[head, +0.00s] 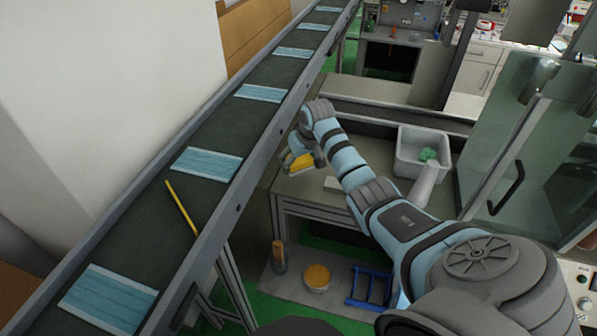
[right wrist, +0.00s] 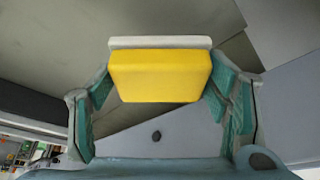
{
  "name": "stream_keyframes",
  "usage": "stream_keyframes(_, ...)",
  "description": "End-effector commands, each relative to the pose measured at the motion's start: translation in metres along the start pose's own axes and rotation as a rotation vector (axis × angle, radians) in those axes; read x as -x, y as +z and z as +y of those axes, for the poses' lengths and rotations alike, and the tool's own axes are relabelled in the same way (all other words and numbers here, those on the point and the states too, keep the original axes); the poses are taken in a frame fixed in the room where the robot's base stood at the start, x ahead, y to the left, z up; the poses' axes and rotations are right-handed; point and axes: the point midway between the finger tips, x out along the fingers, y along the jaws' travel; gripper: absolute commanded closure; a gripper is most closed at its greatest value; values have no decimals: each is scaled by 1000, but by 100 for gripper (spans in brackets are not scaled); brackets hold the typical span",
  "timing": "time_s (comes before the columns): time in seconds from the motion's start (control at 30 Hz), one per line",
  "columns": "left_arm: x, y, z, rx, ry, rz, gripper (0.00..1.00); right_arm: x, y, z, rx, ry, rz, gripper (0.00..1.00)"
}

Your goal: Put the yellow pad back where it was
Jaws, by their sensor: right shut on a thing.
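The yellow pad (head: 301,163) is in my right gripper (head: 297,156), above the left part of the grey workbench beside the conveyor. In the right wrist view the yellow pad (right wrist: 160,75) fills the space between the two fingers, and the right gripper (right wrist: 160,88) is shut on it. A pale strip (right wrist: 160,42) shows along the pad's far edge; I cannot tell whether it is part of the pad. In the head view my gripper partly hides the pad. My left gripper is not in view.
The conveyor (head: 223,123) carries several blue masks (head: 206,163) and a thin yellow stick (head: 181,207). A white bin (head: 408,158) with green stuff stands on the workbench (head: 362,145). A glass-panelled enclosure (head: 497,140) stands to the right. A yellow-topped container (head: 317,277) and blue rack (head: 369,287) sit low.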

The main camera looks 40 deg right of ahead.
Motion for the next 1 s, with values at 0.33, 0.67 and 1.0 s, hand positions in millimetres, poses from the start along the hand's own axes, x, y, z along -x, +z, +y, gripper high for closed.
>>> stream_keyframes(0.33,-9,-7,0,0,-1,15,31,-41,16,-2,3,0,1,67)
stream_keyframes(0.67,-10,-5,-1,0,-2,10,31,-43,17,-2,4,-1,0,17)
stream_keyframes(1.0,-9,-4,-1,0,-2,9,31,-43,17,-2,4,-1,0,10)
